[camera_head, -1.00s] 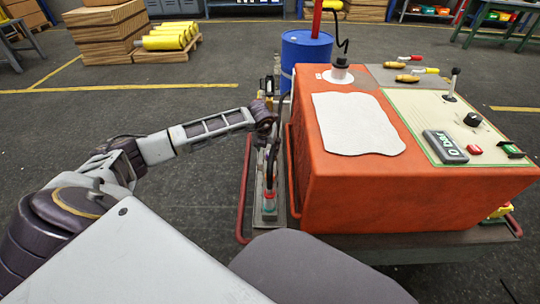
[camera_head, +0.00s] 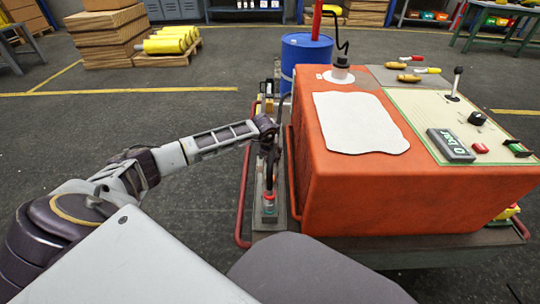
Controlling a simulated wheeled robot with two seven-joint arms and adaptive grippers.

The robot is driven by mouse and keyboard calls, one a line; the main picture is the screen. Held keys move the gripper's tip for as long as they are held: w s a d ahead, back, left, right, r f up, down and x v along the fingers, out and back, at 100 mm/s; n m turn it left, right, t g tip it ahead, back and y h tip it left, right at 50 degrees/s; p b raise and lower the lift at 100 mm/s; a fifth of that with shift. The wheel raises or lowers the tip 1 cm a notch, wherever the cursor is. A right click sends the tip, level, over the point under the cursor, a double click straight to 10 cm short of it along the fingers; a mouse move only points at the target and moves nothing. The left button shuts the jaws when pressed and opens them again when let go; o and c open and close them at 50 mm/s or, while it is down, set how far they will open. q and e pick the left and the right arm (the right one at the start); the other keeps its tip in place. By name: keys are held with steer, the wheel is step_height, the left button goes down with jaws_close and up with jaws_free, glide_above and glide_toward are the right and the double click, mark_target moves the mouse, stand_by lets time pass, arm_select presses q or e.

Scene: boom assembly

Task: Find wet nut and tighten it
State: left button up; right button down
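My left arm reaches in from the left, and its dark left gripper (camera_head: 267,158) points down beside the left side of the orange machine (camera_head: 330,190). The gripper is just above a small upright fitting with a red ring (camera_head: 269,197) on a narrow grey plate (camera_head: 270,221). The fingers are small and dark against the machine's side, so I cannot tell whether they are open or touching the fitting. No wetness can be made out on any nut at this size. My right gripper is not in view.
A red rail (camera_head: 241,205) runs along the machine's left side, close to my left gripper. A blue barrel (camera_head: 306,50) stands behind. Screwdrivers (camera_head: 410,78), a white cloth (camera_head: 358,122) and a control panel (camera_head: 470,125) are on top.

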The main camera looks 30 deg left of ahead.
arm_select(q)
steer(key=c, duration=1)
steer(key=shift+m, duration=0.7)
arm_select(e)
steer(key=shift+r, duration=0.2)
arm_select(q)
steer(key=shift+m+h+p, duration=0.4)
steer(key=shift+m+h, duration=0.2)
steer(key=shift+m, duration=0.4)
steer(key=shift+a+m+h, duration=0.1)
steer(key=shift+m+h, duration=0.3)
steer(key=shift+m, duration=0.7)
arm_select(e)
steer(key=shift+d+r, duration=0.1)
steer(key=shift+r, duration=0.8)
arm_select(q)
steer(key=shift+m, duration=0.3)
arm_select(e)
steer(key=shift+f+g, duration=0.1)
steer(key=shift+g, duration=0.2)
